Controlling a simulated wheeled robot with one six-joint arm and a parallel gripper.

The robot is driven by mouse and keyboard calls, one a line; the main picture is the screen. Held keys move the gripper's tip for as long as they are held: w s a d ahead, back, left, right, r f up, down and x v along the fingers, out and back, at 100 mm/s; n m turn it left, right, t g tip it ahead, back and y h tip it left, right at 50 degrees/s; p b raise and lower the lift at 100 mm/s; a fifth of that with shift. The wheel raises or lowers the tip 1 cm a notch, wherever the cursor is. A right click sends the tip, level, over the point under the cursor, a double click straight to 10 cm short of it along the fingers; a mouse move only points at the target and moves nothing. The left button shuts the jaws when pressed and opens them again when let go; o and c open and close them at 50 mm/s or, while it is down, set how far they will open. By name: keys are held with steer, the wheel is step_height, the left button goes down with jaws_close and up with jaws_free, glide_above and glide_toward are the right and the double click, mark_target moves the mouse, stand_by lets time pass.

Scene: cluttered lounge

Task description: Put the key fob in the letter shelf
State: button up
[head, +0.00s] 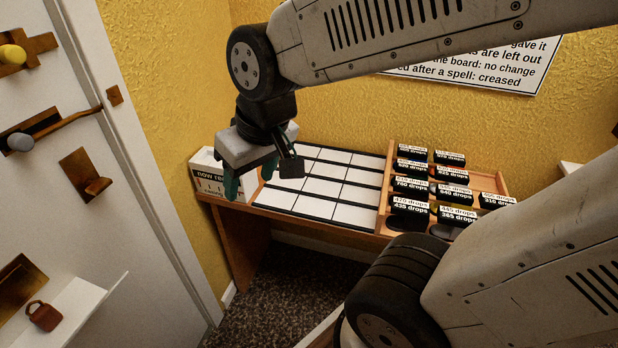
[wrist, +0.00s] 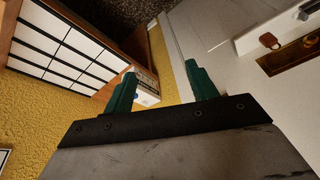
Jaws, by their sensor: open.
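A small reddish-brown fob-like object with a loop (head: 44,316), which looks like the key fob, rests on a white ledge (head: 88,306) on the white door at the lower left. This ledge, beneath a brass plate (head: 20,283), looks like the letter shelf. The fob also shows in the wrist view (wrist: 269,41) at the upper right. My gripper (head: 250,178) is open with its green fingers apart and nothing between them. It hangs near the desk's left end, well away from the fob, as the wrist view (wrist: 160,70) also shows.
A wooden desk (head: 240,240) holds a white-tiled board (head: 325,185), a wooden rack (head: 385,190) of several black labelled items, and a small white box (head: 207,174). Brass and wooden fittings (head: 85,175) jut from the door. Carpet (head: 290,285) is clear below.

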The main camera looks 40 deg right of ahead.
steer(key=s+d+r+g, duration=0.1)
steer(key=s+d, duration=0.1)
steer(key=s, duration=0.3)
steer(key=s+d+r+m+g+h, duration=0.1)
steer(key=s+d, duration=0.2)
steer(key=s, duration=0.1)
steer(key=shift+s+r, duration=0.3)
steer(key=shift+s, duration=0.05)
